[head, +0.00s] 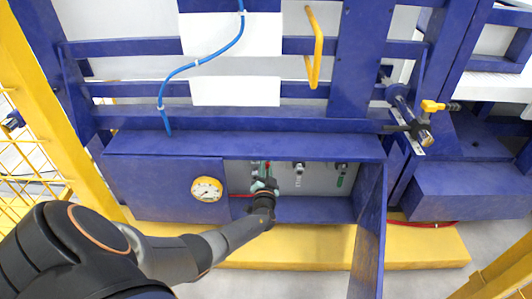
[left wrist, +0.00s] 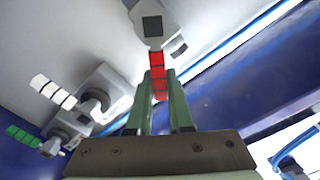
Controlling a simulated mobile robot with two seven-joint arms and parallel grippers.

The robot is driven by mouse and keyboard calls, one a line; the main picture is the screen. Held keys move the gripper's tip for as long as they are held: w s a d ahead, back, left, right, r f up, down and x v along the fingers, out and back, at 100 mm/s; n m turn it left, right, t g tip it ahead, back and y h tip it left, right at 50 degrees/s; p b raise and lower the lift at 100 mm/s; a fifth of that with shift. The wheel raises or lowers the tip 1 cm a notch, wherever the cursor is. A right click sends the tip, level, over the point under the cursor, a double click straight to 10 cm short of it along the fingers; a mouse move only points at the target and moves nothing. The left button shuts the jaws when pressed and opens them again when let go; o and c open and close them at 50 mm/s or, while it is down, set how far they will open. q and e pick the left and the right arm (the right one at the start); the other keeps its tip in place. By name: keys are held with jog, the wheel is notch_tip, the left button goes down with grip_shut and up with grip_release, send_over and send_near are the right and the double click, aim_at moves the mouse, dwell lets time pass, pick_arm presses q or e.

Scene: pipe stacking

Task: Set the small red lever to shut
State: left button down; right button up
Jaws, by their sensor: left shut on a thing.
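The small red lever (left wrist: 157,68) hangs from a grey valve body (left wrist: 154,28) in the left wrist view. My left gripper (left wrist: 160,112) has its green fingers closed around the red lever's lower part, which shows between them. In the head view my left gripper (head: 264,185) reaches into the open blue cabinet (head: 310,209), at the leftmost valve. Only a bit of the red lever (head: 267,165) shows there; the gripper hides the rest. My right gripper is in neither view.
A white lever (head: 299,179) and a green lever (head: 341,181) hang to the right of the gripper. A round gauge (head: 206,189) is on the cabinet's left front. The open cabinet door (head: 369,232) sticks out at the right.

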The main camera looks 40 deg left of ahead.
pick_arm(q)
jog(key=shift+f, duration=0.1)
dwell(0.8)
jog(key=shift+w+d+f+m, duration=0.15)
jog(key=shift+d+f+m, duration=0.1)
jog(key=shift+m, duration=0.5)
jog(key=shift+w+d+f+m, duration=0.2)
jog(key=shift+f+m, duration=0.1)
jog(key=shift+m, duration=0.4)
jog(key=shift+w+d+f+m, duration=0.1)
jog(key=shift+d+f+m, duration=0.15)
jog(key=shift+m, duration=0.5)
jog(key=shift+a, duration=0.1)
jog(key=c, duration=0.8)
grip_release()
jog(key=shift+r, duration=0.1)
